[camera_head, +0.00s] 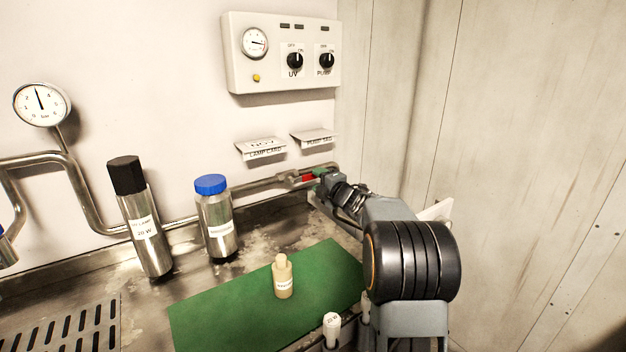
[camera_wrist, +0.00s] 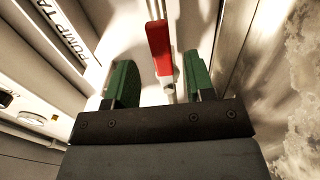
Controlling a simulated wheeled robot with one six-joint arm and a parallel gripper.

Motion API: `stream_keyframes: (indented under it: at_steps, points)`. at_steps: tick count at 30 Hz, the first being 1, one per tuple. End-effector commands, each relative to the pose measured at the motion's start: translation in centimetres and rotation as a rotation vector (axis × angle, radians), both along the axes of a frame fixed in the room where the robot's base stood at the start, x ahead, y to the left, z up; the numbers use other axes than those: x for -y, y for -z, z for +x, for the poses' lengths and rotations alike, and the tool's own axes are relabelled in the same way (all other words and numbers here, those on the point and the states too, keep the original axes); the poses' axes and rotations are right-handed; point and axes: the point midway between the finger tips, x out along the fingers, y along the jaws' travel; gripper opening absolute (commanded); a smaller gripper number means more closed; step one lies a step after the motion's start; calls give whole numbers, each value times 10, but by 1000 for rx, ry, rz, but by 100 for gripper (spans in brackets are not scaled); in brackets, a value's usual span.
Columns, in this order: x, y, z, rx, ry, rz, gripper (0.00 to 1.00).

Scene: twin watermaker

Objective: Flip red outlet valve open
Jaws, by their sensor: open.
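The red outlet valve handle (camera_head: 308,178) sits on the steel pipe at the back wall, just left of my gripper (camera_head: 321,176) in the head view. The fingers are apart, with clear gaps on both sides of the handle. In the head view my gripper hides part of the valve and the pipe end.
A control panel (camera_head: 281,52) and two label cards (camera_head: 262,149) are on the wall above. A black-capped cylinder (camera_head: 147,235) and a blue-lidded jar (camera_head: 216,225) stand left of the valve. A small bottle (camera_head: 283,280) stands on the green mat (camera_head: 215,318). A wall rises close on the right.

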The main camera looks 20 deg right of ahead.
Motion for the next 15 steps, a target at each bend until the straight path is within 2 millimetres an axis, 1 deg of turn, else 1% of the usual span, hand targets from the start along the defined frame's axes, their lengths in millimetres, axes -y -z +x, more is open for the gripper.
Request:
stream_keyframes:
  at_steps: [1,3,6,10,15]
  points:
    - [1,0,-8,1,1,-1,49]
    - [3,0,-16,1,1,0,49]
    - [5,0,-25,1,0,0,49]
    - [5,0,-32,2,-1,0,49]
    - [6,0,-33,1,-1,0,49]
